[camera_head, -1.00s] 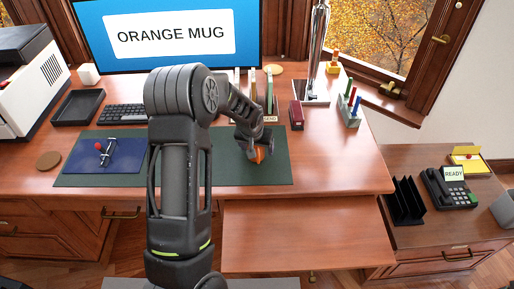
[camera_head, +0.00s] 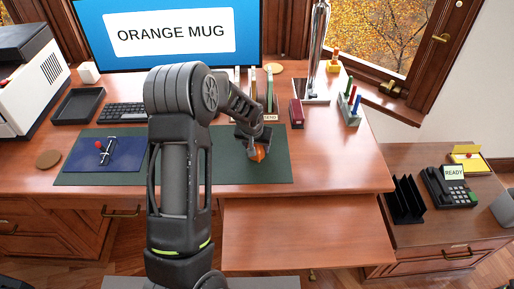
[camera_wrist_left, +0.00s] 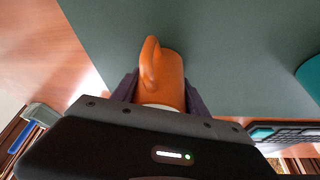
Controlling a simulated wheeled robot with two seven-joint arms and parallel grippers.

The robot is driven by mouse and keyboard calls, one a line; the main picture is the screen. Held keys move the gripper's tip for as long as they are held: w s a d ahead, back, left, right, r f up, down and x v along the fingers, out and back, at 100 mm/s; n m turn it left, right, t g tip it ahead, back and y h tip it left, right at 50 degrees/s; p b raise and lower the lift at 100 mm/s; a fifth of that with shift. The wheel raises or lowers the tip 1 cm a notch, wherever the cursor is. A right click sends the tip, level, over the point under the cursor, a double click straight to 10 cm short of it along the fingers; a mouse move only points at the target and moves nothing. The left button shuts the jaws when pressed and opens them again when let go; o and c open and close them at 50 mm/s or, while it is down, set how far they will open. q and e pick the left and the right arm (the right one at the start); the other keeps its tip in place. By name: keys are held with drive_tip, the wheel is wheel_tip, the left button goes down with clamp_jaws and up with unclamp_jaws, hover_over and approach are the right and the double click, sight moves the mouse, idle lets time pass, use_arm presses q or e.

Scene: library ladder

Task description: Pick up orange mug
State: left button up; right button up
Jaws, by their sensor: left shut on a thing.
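The orange mug (camera_head: 258,154) is on or just above the right part of the green desk mat (camera_head: 272,174). In the head view it is mostly hidden by my left gripper (camera_head: 256,148). In the left wrist view the mug (camera_wrist_left: 161,80) shows clearly, its handle toward the upper left. My left gripper (camera_wrist_left: 160,95) is shut on the mug, with a dark finger on each side of it. I cannot tell whether the mug touches the mat. My right gripper is not in view.
A monitor (camera_head: 165,35) reading "ORANGE MUG" stands behind the mat. A keyboard (camera_head: 125,114), black tray (camera_head: 77,107) and blue pad (camera_head: 105,156) lie to the left. A dark red box (camera_head: 296,114) and a pen block (camera_head: 349,107) stand to the right. The desk's right front is clear.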

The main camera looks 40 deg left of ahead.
use_arm(q)
clamp_jaws()
idle(0.3)
wheel_tip(320, 180, up, 10)
drive_tip(key=b, duration=0.1)
idle(0.4)
idle(0.4)
